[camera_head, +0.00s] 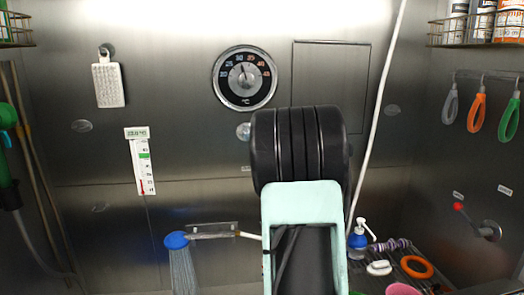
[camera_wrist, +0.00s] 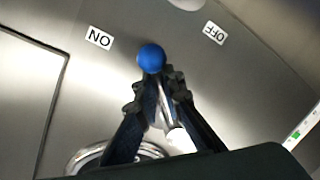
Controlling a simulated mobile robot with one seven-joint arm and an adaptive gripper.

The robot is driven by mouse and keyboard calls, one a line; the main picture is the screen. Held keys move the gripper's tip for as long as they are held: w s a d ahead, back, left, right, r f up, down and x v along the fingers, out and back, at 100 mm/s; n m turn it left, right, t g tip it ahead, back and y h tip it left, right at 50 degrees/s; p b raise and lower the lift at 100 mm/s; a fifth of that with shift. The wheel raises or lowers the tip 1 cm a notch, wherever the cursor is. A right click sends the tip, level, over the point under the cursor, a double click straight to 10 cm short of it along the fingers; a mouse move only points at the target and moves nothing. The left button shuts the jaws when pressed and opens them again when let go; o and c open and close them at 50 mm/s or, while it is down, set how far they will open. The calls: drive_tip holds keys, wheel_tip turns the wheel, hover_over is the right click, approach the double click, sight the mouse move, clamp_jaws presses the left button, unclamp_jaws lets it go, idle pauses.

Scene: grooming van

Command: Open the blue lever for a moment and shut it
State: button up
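The blue lever (camera_wrist: 151,57) shows in the wrist view as a round blue knob on a metal stem. Its knob stands between the ON label (camera_wrist: 99,38) and the OFF label (camera_wrist: 214,33), a little nearer to ON. My gripper (camera_wrist: 158,88) has its dark fingers close together on both sides of the lever, just below the knob, and looks shut on it. In the head view my arm hides the lever and the fingers. A blue shower head (camera_head: 176,240) at the lower left has pale streaks of water falling from it.
A red-knobbed lever (camera_head: 458,206) is on the right wall. A round dial (camera_head: 245,78) and a thermometer (camera_head: 142,162) are on the back wall. A rack at the lower right holds a blue pump bottle (camera_head: 358,239) and an orange ring (camera_head: 417,267). A white hose (camera_head: 382,95) hangs beside my arm.

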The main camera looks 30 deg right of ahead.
drive_tip(key=o, duration=0.5)
drive_tip(key=shift+s, duration=0.1)
drive_tip(key=v, duration=1.2)
idle(1.9)
